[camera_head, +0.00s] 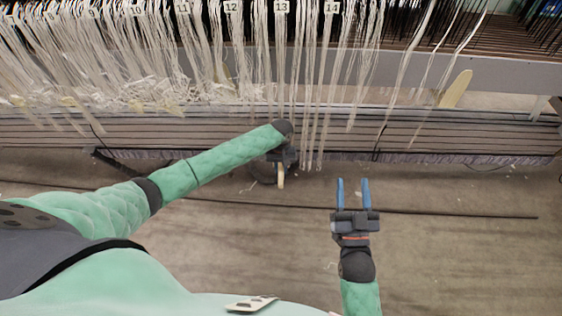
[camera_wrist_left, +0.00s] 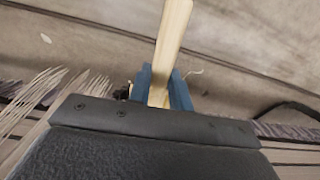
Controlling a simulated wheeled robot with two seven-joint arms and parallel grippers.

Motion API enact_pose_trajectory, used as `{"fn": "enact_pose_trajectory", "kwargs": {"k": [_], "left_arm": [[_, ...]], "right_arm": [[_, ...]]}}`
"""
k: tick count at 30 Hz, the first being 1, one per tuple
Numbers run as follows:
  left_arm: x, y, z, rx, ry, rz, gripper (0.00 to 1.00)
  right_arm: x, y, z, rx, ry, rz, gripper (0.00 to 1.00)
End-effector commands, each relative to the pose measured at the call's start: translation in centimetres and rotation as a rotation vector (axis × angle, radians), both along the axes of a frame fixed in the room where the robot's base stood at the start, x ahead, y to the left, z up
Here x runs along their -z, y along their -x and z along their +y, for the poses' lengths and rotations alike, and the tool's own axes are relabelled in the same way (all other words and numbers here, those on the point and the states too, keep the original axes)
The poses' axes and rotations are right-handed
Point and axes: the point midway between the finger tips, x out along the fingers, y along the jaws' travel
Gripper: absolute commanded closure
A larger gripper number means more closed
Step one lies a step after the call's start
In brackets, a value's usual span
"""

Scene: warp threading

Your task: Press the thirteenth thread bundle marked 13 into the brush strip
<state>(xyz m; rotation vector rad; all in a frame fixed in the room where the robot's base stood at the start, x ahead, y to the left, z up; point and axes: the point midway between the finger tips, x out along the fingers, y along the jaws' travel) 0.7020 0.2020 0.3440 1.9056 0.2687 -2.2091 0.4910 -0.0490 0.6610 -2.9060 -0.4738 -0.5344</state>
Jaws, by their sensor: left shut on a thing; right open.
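The thread bundle marked 13 (camera_head: 281,60) hangs from the rack at the top middle of the head view, below its white label (camera_head: 281,7). Its lower ends pass in front of the long ribbed beam. The purple-grey fringe along the beam's lower edge looks like the brush strip (camera_head: 440,158). My left gripper (camera_head: 281,168) is in front of the beam below bundle 13, partly hidden by its own wrist. In the left wrist view its blue fingers (camera_wrist_left: 162,88) are shut on a pale wooden stick (camera_wrist_left: 172,40). My right gripper (camera_head: 354,190) is open and empty, right of and below the left one.
Bundle 14 (camera_head: 330,60) hangs just right of bundle 13, and several labelled bundles hang to the left. A pale wooden stick (camera_head: 456,88) leans against the grey rail at right. A dark cable (camera_head: 450,214) crosses the floor. The floor around my right gripper is otherwise clear.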

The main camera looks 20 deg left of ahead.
Motion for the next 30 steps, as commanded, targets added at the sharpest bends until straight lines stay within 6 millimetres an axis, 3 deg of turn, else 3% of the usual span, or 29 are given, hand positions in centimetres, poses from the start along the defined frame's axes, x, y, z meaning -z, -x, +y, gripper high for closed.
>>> {"fn": "enact_pose_trajectory", "kwargs": {"k": [18,30], "left_arm": [[-0.4,4.8,-1.4,0.000,0.000,0.002,1.00],[0.0,7.2,-2.1,0.001,0.000,0.002,1.00]], "right_arm": [[-5.4,0.0,0.0,0.000,0.000,0.000,0.52],[-7.5,0.0,0.0,0.000,0.000,0.000,0.52]]}}
